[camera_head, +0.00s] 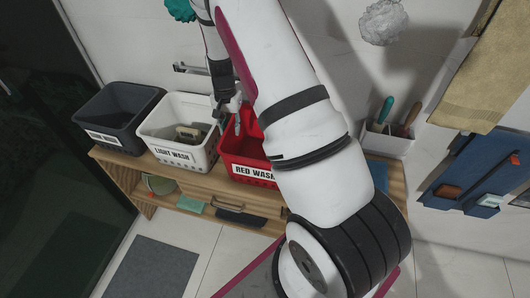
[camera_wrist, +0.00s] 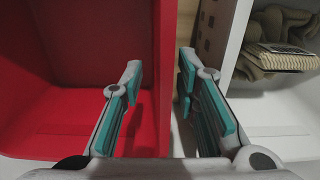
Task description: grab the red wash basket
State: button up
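The red basket (camera_head: 243,150), labelled "RED WASH", stands on the wooden shelf and is partly hidden by my arm. My gripper (camera_head: 230,112) is at its left side, near the white basket. In the wrist view my gripper (camera_wrist: 158,82) is open, with teal pads on both fingers. The red basket's side wall (camera_wrist: 164,50) lies between the fingers. The left finger shows over the basket's empty inside, and the right finger is by the gap next to the white basket. I cannot tell whether either finger touches the wall.
The white "LIGHT WASH" basket (camera_head: 172,157) stands close beside the red one and holds folded cloths (camera_wrist: 280,42). A dark grey basket (camera_head: 110,122) stands further left. A white holder with tools (camera_head: 388,142) is at right. A wall bar (camera_head: 190,69) is behind.

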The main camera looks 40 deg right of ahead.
aim_at(232, 131)
notch_tip(232, 131, down, 4)
jog(key=shift+d+f, duration=0.1)
jog(key=shift+d, duration=0.05)
jog(key=shift+c, duration=0.3)
grip_shut()
